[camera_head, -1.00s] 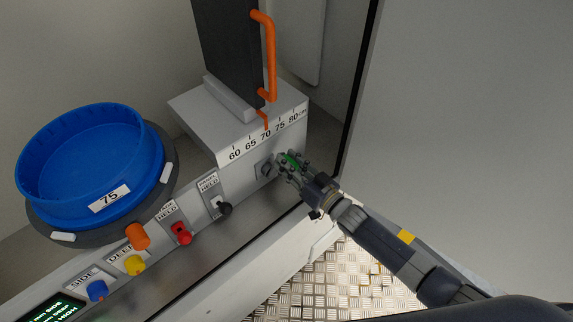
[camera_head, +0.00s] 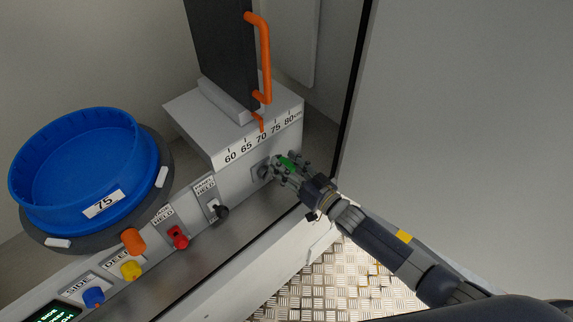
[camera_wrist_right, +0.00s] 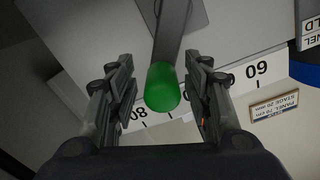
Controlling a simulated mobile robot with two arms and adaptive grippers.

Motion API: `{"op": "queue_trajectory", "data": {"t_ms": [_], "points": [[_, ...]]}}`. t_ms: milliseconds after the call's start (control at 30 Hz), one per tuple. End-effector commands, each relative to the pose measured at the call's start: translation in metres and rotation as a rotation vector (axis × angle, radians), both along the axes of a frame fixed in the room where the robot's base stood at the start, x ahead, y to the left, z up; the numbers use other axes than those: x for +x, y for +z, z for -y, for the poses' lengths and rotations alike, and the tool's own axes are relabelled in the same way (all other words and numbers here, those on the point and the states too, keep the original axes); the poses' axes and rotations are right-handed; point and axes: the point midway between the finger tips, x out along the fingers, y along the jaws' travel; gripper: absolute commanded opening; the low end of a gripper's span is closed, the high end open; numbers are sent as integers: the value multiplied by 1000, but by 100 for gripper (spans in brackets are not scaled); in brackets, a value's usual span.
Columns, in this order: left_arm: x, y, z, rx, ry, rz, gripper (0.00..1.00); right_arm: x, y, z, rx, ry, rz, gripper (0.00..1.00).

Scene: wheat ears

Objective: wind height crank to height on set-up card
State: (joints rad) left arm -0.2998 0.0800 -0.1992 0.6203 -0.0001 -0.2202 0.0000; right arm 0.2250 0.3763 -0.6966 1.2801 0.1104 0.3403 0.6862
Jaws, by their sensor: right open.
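The height crank's green handle (camera_head: 287,162) stands out from the front of the scale block on the right. My right gripper (camera_head: 289,166) is open there. In the right wrist view the green handle (camera_wrist_right: 162,88) lies between the two spread fingers, with a visible gap on each side. The crank's grey arm (camera_wrist_right: 172,35) runs away behind it. The height scale (camera_head: 262,137) reads 60 to 80 cm, and the orange pointer (camera_head: 262,124) is close to 70. The set-up card (camera_wrist_right: 274,108) appears upside down at the right. My left gripper is out of view.
A blue round tub (camera_head: 75,165) marked 75 sits at left. Black (camera_head: 221,212), red (camera_head: 178,240), yellow (camera_head: 131,270) and blue (camera_head: 94,296) controls line the ledge. An orange handle (camera_head: 265,60) rises on the dark panel (camera_head: 225,50). A grey wall (camera_head: 470,130) stands at right.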

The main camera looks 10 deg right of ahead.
Motion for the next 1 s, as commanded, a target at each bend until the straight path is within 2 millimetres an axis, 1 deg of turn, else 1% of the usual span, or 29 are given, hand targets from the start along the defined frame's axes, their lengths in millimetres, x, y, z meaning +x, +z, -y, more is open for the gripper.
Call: {"op": "queue_trajectory", "data": {"t_ms": [167, 267, 500, 600, 700, 833, 1000], "points": [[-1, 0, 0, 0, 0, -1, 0, -5, -1, 3, -1, 1, -2, 46], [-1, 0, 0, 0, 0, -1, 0, -16, -2, 11, -2, 0, -3, 46], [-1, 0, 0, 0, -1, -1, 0, -57, -2, 41, -2, 0, -4, 46], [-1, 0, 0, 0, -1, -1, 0, -73, -2, 52, -2, 0, -3, 46], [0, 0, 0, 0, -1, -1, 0, -85, -1, 62, -1, 1, -2, 46], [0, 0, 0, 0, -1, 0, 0, -94, -1, 68, -1, 1, -2, 46], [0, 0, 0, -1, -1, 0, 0, -97, 0, 71, 0, 0, 0, 46]]}}
